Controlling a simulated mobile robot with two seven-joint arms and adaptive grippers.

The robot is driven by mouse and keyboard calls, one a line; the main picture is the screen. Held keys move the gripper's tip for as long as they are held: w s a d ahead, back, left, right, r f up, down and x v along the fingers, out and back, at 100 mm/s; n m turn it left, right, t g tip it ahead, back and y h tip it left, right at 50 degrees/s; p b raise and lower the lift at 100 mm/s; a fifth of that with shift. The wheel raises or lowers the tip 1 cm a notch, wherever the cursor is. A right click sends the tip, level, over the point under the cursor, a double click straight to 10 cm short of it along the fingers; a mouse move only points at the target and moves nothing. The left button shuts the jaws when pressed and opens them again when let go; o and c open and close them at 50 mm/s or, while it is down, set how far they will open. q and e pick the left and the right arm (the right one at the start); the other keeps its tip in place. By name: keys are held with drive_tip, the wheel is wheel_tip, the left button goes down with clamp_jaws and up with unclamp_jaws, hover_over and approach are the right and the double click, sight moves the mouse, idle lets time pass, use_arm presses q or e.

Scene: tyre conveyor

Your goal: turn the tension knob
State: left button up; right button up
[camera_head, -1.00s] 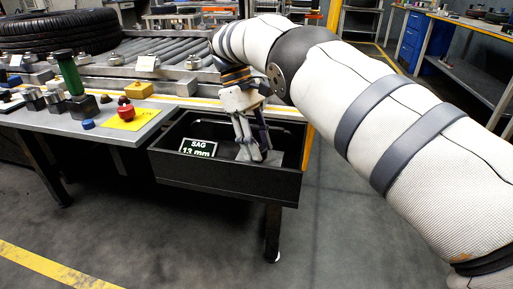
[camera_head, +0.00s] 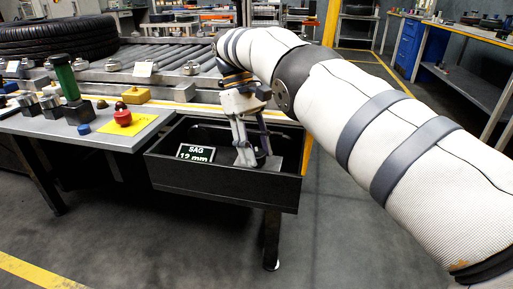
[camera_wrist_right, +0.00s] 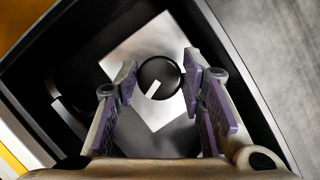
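The tension knob (camera_wrist_right: 170,91) is a round black knob with a white pointer line, on a light metal plate (camera_wrist_right: 139,47) inside a black box. In the right wrist view its pointer is toward the lower left. My right gripper (camera_wrist_right: 160,80) reaches down over it, its purple-padded fingers against opposite sides of the knob. In the head view the right gripper (camera_head: 252,152) is inside the box (camera_head: 222,188) and partly hides the knob. A small display (camera_head: 195,153) in the box reads SAG 12 mm. My left gripper is not in view.
The box walls stand close around the gripper. Left of it, a table holds a red button (camera_head: 123,117) on a yellow plate and a green-handled part (camera_head: 66,80). Behind are a roller conveyor (camera_head: 175,62) and a tyre (camera_head: 55,38). Open floor lies in front.

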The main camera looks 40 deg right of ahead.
drive_tip(key=shift+o, duration=1.1)
